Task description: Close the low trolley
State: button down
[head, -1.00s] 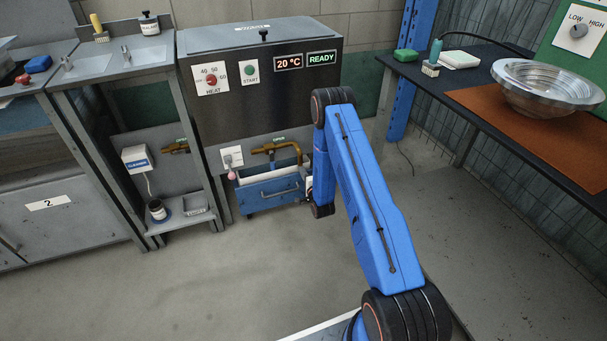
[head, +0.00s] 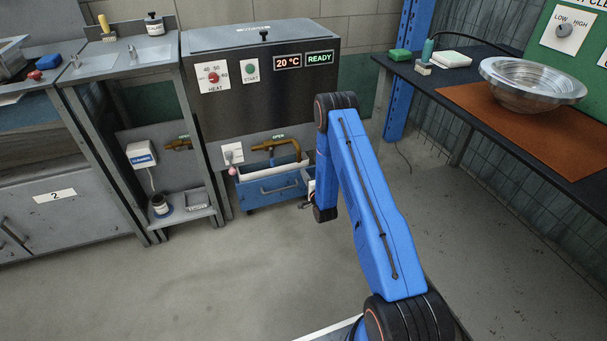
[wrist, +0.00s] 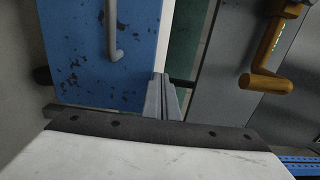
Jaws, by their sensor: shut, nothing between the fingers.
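The low trolley (head: 268,190) is a blue box on the floor under the steel tank, with a bar handle on its front and an open, pale-edged top. In the wrist view its scuffed blue front (wrist: 82,65) fills the upper left, with the grey handle (wrist: 112,32) on it. My gripper (wrist: 166,82) is shut and empty, its fingertips by the right edge of the blue front in that view. I cannot tell whether they touch it. In the head view my blue arm hides most of the gripper, just right of the trolley.
The steel tank (head: 265,95) stands above the trolley. A brass pipe (head: 270,146) hangs over the trolley and shows in the wrist view (wrist: 265,60). A sink stand with a low shelf (head: 182,216) is to the left. Floor in front is clear.

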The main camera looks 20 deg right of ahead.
jog(key=s, duration=0.8)
jog(key=shift+s, duration=0.35)
